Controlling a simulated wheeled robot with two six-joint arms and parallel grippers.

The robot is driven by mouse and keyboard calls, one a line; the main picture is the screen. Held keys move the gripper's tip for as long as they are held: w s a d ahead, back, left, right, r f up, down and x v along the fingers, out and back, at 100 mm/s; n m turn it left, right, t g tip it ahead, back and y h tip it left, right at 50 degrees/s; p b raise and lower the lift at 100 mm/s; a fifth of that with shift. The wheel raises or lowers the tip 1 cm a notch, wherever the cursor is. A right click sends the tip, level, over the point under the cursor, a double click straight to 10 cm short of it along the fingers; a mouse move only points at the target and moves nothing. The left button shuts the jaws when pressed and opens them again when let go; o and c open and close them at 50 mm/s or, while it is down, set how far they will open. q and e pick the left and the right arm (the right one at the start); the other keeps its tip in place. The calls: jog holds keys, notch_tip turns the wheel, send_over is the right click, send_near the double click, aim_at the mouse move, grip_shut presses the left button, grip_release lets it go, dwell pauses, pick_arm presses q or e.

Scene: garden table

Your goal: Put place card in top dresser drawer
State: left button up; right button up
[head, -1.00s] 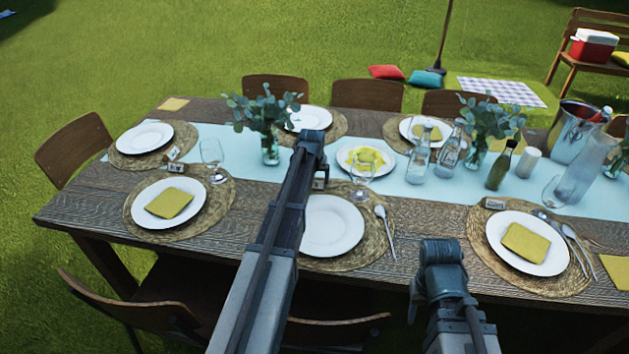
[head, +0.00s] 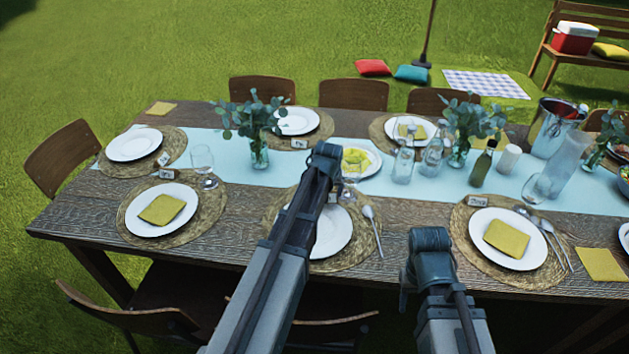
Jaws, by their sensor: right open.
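Several small place cards stand on the garden table. One (head: 477,202) is at the front right setting, and others are at the front left setting (head: 166,174), the back left setting (head: 163,158) and the back middle setting (head: 299,143). My left arm reaches over the front middle setting and covers part of its plate; its gripper fingers do not show. My right gripper (head: 405,296) is only partly visible below its dark wrist, near the table's front edge. It is open, apart from the cards, with nothing seen in it. No dresser or drawer is in view.
The wooden table (head: 85,225) holds plates, glasses, bottles, vases and an ice bucket (head: 553,128) on a pale blue runner (head: 205,150). Chairs (head: 62,160) line its sides. Beyond are open grass, cushions (head: 411,73), a checked blanket (head: 485,84) and a bench (head: 540,68) with a red cooler.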

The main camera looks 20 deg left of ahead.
aim_at(334, 200)
pick_arm(q)
jog(key=shift+s+d+r, duration=0.1)
jog(key=shift+s+d, duration=0.35)
jog(key=shift+d, duration=0.35)
jog(key=shift+s+d+r, duration=0.1)
jog(key=shift+s+d, duration=0.35)
jog(key=shift+d, duration=0.3)
